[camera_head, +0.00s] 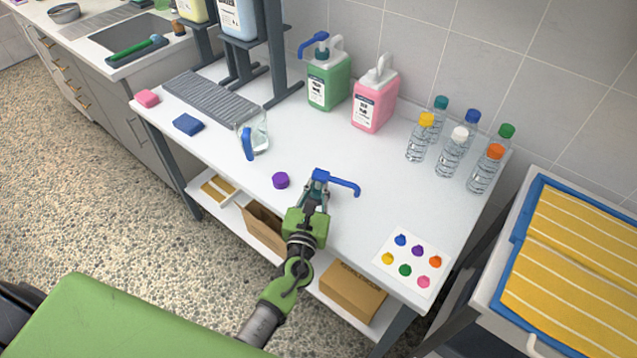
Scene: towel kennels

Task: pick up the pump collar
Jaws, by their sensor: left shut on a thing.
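My left gripper (315,194) reaches in from the bottom over the white table. It is shut on the pump collar (321,176), a blue piece with a long thin spout pointing right. The fingers hide part of the collar, and I cannot tell whether it is clear of the tabletop. My right gripper is not in view.
A purple cap (280,180) lies just left of my gripper. Green (328,85) and pink (375,100) jugs stand behind, several bottles at right. A colour-dot card (410,285) lies front right.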

